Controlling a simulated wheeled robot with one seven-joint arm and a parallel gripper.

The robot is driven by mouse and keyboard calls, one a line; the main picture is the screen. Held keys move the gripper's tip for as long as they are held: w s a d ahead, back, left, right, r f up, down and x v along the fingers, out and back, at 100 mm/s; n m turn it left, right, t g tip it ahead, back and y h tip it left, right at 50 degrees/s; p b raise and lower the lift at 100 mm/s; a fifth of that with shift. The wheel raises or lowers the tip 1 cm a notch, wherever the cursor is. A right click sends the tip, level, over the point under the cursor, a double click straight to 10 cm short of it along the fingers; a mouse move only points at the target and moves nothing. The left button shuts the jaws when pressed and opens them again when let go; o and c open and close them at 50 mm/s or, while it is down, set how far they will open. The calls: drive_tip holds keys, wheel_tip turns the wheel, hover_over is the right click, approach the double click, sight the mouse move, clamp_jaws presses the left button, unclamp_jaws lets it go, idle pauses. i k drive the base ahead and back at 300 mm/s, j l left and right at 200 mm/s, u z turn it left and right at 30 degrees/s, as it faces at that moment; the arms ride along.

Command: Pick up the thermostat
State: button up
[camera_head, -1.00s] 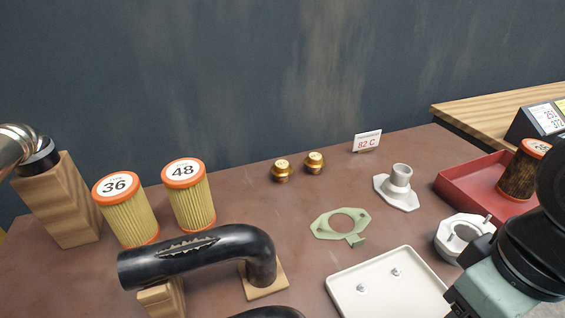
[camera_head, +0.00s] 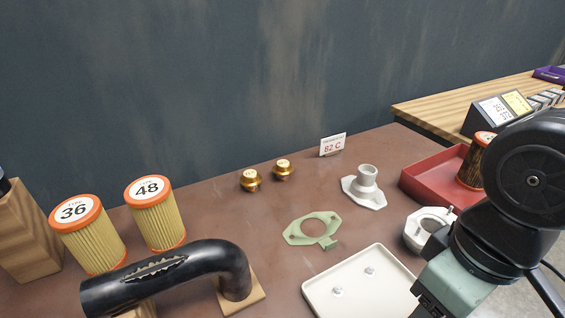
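Two small brass thermostats stand side by side near the back middle of the brown table: a left thermostat (camera_head: 250,181) and a right thermostat (camera_head: 283,170). They are close together and nothing touches them from above. A small card reading 82 C (camera_head: 332,145) stands to their right. My arm enters at the lower right, over the table's right front, well away from both thermostats. My gripper's fingertips are cut off at the bottom edge, so its opening does not show.
A green gasket (camera_head: 312,229), a grey flanged outlet (camera_head: 364,188), a pale housing (camera_head: 426,228) and a white tray (camera_head: 362,285) lie right of centre. A red tray (camera_head: 432,181) holds a dark filter. Two yellow filters (camera_head: 88,236) and a split black hose (camera_head: 165,275) stand left.

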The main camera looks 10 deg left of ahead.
sight(282, 168)
drive_tip(key=z, duration=0.15)
drive_tip(key=i+l+u, duration=0.1)
drive_tip(key=i+u, duration=0.15)
drive_tip(key=u, duration=0.25)
drive_tip(key=i+l+u, duration=0.2)
drive_tip(key=u, duration=0.3)
drive_tip(key=i+l+u, duration=0.2)
drive_tip(key=u, duration=0.25)
drive_tip(key=i+l+u, duration=0.1)
drive_tip(key=l+u, duration=0.4)
